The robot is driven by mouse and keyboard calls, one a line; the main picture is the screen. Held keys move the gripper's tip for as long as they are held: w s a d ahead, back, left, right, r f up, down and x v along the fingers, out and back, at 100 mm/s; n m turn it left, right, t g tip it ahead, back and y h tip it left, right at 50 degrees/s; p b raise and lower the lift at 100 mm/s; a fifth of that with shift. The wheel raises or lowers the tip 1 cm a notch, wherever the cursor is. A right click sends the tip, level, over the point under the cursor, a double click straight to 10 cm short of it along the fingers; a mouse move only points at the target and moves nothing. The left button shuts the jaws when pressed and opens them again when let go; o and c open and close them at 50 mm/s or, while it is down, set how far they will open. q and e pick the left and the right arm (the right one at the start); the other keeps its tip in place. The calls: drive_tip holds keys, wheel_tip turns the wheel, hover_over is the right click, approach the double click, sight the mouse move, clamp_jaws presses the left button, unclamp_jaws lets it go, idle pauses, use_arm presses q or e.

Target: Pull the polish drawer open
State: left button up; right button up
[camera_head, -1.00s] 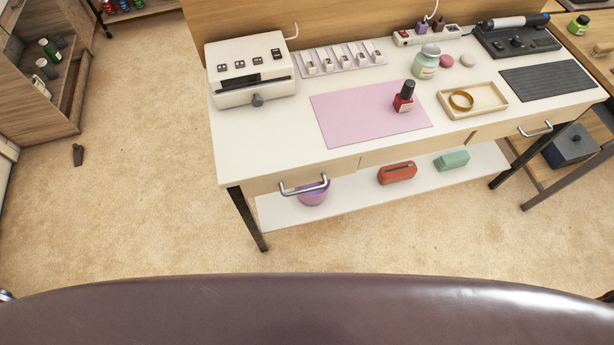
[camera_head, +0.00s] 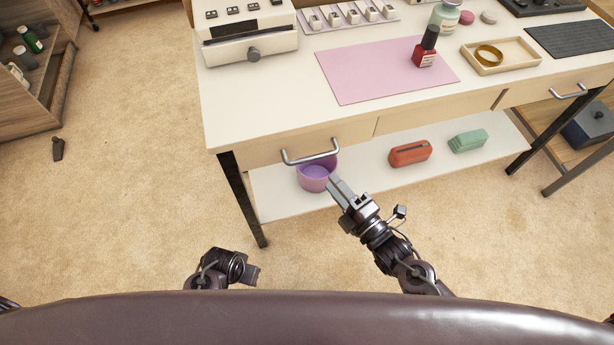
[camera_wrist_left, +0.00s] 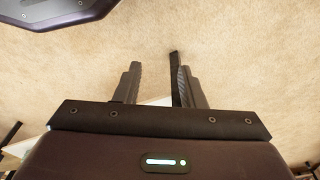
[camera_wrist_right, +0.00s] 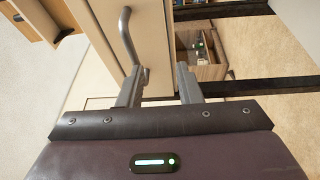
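The table has two drawers, both flush with its front; I see no label telling which is the polish drawer. The left drawer (camera_head: 262,153) has a silver bar handle (camera_head: 311,157). The right drawer (camera_head: 530,96) has a similar handle (camera_head: 569,92). My right gripper (camera_head: 336,187) is open and empty, just in front of the left drawer's handle at its right end. My left gripper (camera_wrist_left: 155,60) is open and empty over the floor.
A purple bowl (camera_head: 314,176), a red case (camera_head: 410,153) and a green case (camera_head: 468,141) sit on the lower shelf. A red polish bottle (camera_head: 425,55) stands on the pink mat (camera_head: 360,82). A table leg (camera_head: 241,200) stands left of the handle. The carpet in front is clear.

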sight(309, 158)
use_arm(q)
drive_tip(key=shift+w+d+r, duration=0.1)
drive_tip(key=shift+w+r, duration=0.1)
drive_tip(key=shift+r, duration=0.35)
drive_tip(key=shift+w+d+r, duration=0.1)
drive_tip(key=shift+w+r, duration=0.05)
drive_tip(key=shift+r, duration=0.35)
use_arm(e)
drive_tip(key=shift+n+y, duration=0.8)
drive_tip(key=shift+n, duration=0.1)
drive_tip(key=w+a+r, duration=0.1)
drive_tip(key=a, duration=0.1)
drive_tip(key=w+a+r, duration=0.1)
drive_tip(key=w+a, duration=0.1)
drive_tip(key=w+a+r, duration=0.2)
drive_tip(key=shift+a+r, duration=0.1)
drive_tip(key=shift+a, duration=0.2)
clamp_jaws()
